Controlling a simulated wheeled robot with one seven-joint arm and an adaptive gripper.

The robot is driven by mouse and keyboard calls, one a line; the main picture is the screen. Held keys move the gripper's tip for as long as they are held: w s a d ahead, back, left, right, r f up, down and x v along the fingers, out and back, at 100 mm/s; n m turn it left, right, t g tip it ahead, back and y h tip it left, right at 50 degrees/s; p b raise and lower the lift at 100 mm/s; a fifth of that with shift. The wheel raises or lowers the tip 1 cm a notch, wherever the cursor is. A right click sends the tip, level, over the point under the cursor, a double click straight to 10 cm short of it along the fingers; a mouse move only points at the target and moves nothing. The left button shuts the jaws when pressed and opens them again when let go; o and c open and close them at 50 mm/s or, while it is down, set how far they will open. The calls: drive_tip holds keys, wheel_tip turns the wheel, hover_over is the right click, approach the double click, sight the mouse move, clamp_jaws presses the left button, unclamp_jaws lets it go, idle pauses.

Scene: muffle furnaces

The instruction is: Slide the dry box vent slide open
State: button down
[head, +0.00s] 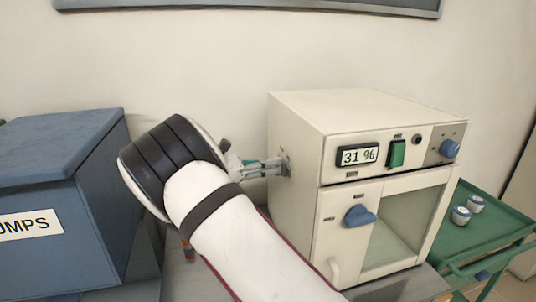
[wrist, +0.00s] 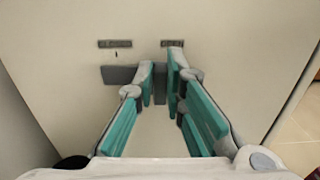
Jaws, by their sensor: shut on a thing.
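The dry box (head: 345,105) is a cream cabinet with a lit display reading 31 %. Its vent slide (head: 288,160) is on its left side wall, mostly hidden by the fingers in the head view. In the wrist view, the grey vent slide (wrist: 160,90) shows as an upright tab between the fingertips, with a grey plate (wrist: 118,75) to its left and two small dark labels above. My gripper (head: 281,166) reaches the side wall from the left. In the wrist view, my gripper (wrist: 160,78) is shut on the slide tab.
A green cart (head: 490,237) with small jars stands right. A blue box (head: 55,165) marked "UMPS" stands left.

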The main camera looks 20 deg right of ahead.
drive_tip(key=shift+s+r+p, duration=0.1)
drive_tip(key=shift+s+p, duration=0.25)
drive_tip(key=shift+s, duration=0.55)
drive_tip(key=c, duration=1.6)
unclamp_jaws()
drive_tip(key=shift+c, duration=0.2)
drive_tip(key=a, duration=1.2)
drive_tip(key=shift+s, duration=0.1)
